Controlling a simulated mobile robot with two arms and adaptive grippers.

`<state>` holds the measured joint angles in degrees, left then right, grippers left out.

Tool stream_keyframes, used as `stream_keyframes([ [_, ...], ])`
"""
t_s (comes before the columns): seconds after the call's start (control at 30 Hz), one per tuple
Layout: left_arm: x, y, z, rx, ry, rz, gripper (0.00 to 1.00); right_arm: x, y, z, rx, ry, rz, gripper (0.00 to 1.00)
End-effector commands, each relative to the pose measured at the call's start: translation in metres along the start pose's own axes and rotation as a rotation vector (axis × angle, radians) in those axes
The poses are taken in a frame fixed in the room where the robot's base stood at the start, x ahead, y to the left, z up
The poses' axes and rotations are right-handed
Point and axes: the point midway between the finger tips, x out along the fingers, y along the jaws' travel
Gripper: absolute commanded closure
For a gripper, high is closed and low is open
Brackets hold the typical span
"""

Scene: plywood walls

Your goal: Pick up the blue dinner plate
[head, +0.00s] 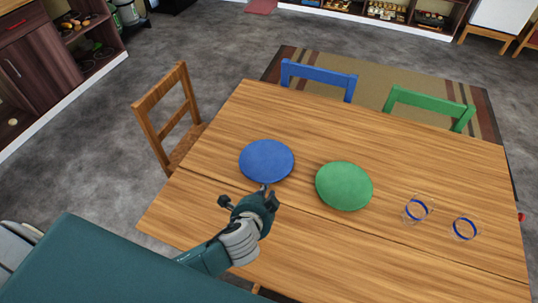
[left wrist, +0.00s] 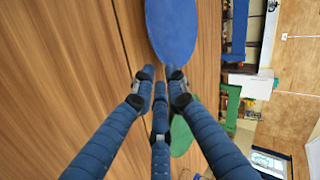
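The blue dinner plate (head: 266,161) lies flat on the wooden table, left of the green plate (head: 344,186). My left gripper (head: 268,194) is at the near edge of the blue plate in the head view. In the left wrist view, the blue plate (left wrist: 172,28) is just past the tips of my left gripper's three blue fingers (left wrist: 160,78). The tips are close together, and I cannot tell if they are open or touch the rim. The green plate is partly hidden behind a finger there. My right gripper is not in view.
Two clear glasses with blue bands, one (head: 416,208) and another (head: 465,229), stand at the right of the table (head: 400,262). A blue chair (head: 318,78) and a green chair (head: 430,106) stand at the far side, a wooden chair (head: 168,118) at the left.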

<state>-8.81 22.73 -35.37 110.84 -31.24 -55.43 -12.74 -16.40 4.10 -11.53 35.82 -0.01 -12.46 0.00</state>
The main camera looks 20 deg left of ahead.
Motion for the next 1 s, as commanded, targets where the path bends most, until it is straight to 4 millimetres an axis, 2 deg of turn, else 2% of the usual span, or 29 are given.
stream_keyframes([
  [0.2, 0.035, -0.002, 0.000, 0.005, 0.000, -0.003, 0.87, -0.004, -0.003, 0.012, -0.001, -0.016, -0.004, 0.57],
  [0.43, 0.052, -0.001, -0.001, 0.001, 0.000, -0.001, 0.87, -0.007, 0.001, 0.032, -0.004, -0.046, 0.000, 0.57],
  [0.57, 0.068, -0.001, -0.003, 0.002, 0.000, -0.001, 0.87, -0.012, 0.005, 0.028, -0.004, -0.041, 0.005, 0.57],
  [0.8, 0.097, 0.001, -0.003, 0.001, 0.000, -0.002, 0.87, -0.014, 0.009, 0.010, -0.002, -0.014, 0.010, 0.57],
  [1.0, 0.101, 0.002, -0.003, 0.001, 0.000, -0.001, 0.87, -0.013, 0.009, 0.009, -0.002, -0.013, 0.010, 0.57],
])
